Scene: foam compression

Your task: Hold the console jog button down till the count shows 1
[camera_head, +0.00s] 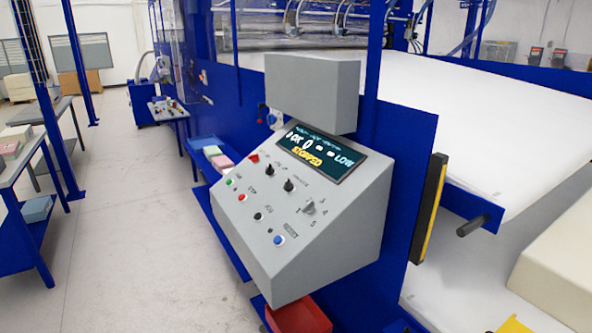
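The grey console (345,235) stands in the middle with a sloped panel. Its dark display (322,153) shows what reads as "0 OK 0 -- LOW" with "STOPPED" in yellow below. Down the panel's left side run a green button (229,182), a red button (242,197), a black button (258,216) and a blue button (278,240). The small labels are hard to read; the one by the black button may say JOG. No button is touched. Neither of my grippers is in view.
Black knobs (289,185) and a grey selector (309,207) sit near the buttons. A grey box (312,92) overhangs the console's back. A red bin (300,316) is below. Blue machine frames and a white foam sheet (480,125) lie right; open floor (130,240) lies left.

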